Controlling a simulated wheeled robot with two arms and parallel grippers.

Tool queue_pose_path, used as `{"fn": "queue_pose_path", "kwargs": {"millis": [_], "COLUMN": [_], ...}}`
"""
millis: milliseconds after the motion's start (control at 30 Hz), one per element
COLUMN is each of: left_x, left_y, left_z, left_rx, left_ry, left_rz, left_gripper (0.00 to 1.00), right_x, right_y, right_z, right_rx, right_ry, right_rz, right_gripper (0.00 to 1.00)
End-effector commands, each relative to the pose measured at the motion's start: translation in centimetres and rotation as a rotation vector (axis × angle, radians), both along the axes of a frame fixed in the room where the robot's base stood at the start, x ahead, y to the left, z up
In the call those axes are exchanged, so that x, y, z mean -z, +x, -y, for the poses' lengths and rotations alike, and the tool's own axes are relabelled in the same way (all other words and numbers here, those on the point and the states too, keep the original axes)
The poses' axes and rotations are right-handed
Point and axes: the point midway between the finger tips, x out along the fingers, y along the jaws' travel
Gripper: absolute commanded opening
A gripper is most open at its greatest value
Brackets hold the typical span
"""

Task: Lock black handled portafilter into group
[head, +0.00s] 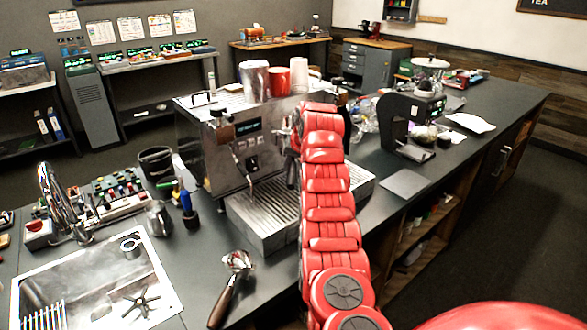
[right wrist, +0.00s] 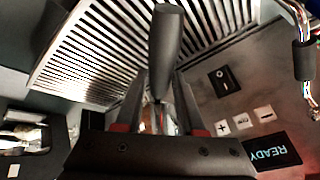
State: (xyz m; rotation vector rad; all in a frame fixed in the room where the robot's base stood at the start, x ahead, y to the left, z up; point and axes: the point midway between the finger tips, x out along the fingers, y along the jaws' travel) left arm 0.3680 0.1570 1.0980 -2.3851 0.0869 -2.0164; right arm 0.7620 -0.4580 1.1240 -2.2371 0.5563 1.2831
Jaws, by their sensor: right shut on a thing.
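The espresso machine (head: 222,135) stands on the dark counter with its front panel and drip tray (head: 272,222) facing me. My red right arm reaches up to its front, and the arm hides most of the right gripper (head: 294,135). In the right wrist view, the right gripper (right wrist: 157,115) is shut on the black handled portafilter (right wrist: 165,50), whose thick black handle sticks up between the fingers. The portafilter's head and the group are hidden, so I cannot tell how it sits there. My left gripper is not in view.
A portafilter with a brown handle (head: 226,292) lies on the counter near the sink (head: 95,285). A steam wand (head: 248,178) hangs at the machine's left. A black grinder (head: 405,125) stands to the right. Cups (head: 278,82) are on top of the machine.

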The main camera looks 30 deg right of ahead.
Motion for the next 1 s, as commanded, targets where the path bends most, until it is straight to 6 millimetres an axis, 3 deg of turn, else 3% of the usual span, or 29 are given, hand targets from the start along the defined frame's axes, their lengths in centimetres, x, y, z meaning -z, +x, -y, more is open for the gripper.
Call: {"fn": "queue_pose_path", "kwargs": {"millis": [1000], "left_x": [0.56], "left_y": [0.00], "left_z": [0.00], "left_rx": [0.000], "left_ry": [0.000], "left_rz": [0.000], "left_gripper": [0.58], "right_x": [-0.63], "right_y": [0.07], "right_z": [0.05], "right_rx": [0.000], "right_ry": [-0.003], "right_rz": [0.006], "right_gripper": [0.00]}}
